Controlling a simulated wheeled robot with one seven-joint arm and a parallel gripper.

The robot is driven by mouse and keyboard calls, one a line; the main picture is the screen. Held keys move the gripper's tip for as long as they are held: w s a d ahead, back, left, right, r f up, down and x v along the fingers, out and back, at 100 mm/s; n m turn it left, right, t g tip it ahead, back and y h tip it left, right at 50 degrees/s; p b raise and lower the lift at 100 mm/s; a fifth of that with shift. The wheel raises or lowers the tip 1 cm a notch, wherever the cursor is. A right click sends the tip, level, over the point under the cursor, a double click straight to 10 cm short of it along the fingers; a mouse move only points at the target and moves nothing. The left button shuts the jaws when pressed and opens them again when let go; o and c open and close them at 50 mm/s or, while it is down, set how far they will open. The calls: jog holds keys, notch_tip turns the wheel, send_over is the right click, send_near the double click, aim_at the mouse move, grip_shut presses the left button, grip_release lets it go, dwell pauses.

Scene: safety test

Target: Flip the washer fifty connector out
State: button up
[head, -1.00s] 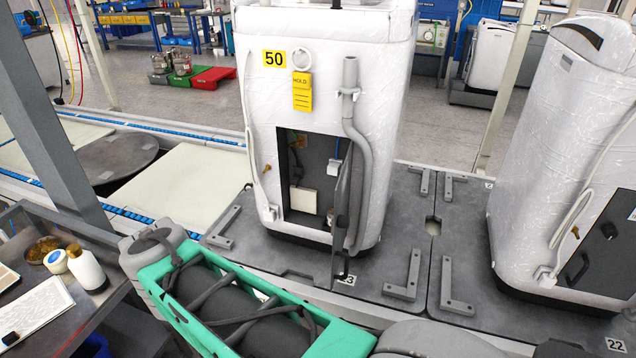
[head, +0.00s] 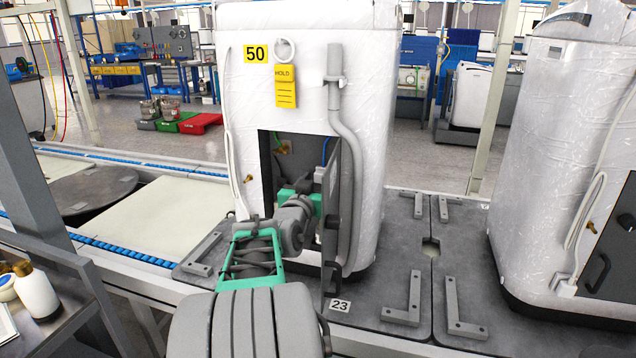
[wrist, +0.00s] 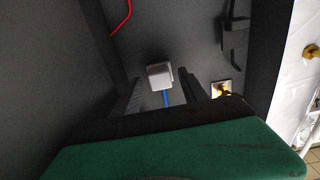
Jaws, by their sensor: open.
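The wrapped white washer with the yellow 50 label (head: 256,53) stands upright, its lower front hatch open and its dark door (head: 346,200) swung out at the right. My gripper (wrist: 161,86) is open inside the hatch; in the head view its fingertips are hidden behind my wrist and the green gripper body. A pale grey block connector (wrist: 160,74) on a blue wire lies in line with the gap between my fingers in the wrist view. I cannot tell whether it is between them or just beyond. It also shows in the head view (head: 321,174).
A grey hose (head: 348,130) runs down the washer just right of the opening. A yellow HOLD tag (head: 286,86) hangs above it. In the wrist view, a brass fitting (wrist: 226,90) and a red wire (wrist: 122,17) are near. A second washer (head: 545,150) stands right.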

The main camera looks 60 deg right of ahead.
jog(key=shift+c, duration=0.3)
grip_shut()
dwell(0.3)
dwell(0.8)
